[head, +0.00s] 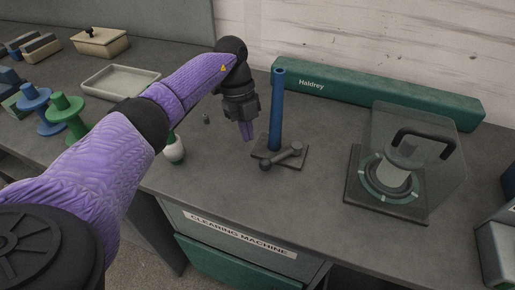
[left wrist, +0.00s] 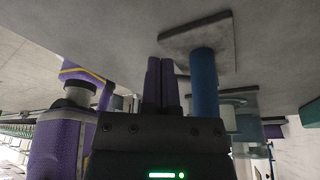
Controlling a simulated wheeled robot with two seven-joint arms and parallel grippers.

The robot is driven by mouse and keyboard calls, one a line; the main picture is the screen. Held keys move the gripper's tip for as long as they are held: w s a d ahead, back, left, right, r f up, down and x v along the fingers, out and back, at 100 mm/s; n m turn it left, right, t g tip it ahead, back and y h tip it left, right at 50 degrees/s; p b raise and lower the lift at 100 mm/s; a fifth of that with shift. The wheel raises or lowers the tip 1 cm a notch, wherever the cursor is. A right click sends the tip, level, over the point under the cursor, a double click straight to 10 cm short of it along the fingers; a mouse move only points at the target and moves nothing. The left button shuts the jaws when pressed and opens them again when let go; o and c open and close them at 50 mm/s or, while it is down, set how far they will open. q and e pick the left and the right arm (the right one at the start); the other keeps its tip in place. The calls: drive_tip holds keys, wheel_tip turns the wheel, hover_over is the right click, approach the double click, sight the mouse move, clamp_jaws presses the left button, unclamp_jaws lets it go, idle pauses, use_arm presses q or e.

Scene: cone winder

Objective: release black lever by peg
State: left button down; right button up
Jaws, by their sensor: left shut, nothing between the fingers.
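The black lever (head: 283,157), a short dark bar with knobbed ends, lies at the foot of the upright blue peg (head: 277,110). The peg stands on a dark square base plate (head: 296,163). My left gripper (head: 246,138) points down just left of the peg. Its purple fingers are together and empty, apart from the lever. In the left wrist view, which is upside down, the shut fingers (left wrist: 162,84) are beside the blue peg (left wrist: 204,85) and its plate (left wrist: 196,38). I cannot make out the lever there. My right gripper is not in view.
A clear-covered machine with a black handle (head: 425,138) stands to the right. A green Haldrey bar (head: 375,97) runs along the back. A white-and-green egg-shaped item (head: 174,150), spools (head: 68,115) and a tray (head: 120,82) are to the left. The bench front beside the plate is clear.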

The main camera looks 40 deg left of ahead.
sight(281, 157)
use_arm(q)
drive_tip(key=d, duration=0.1)
drive_tip(key=s+d+f, duration=0.1)
drive_tip(key=d, duration=0.1)
drive_tip(key=shift+s+d+f, duration=0.1)
drive_tip(key=shift+s, duration=0.1)
drive_tip(key=shift+s+d, duration=0.1)
drive_tip(key=shift+d, duration=0.2)
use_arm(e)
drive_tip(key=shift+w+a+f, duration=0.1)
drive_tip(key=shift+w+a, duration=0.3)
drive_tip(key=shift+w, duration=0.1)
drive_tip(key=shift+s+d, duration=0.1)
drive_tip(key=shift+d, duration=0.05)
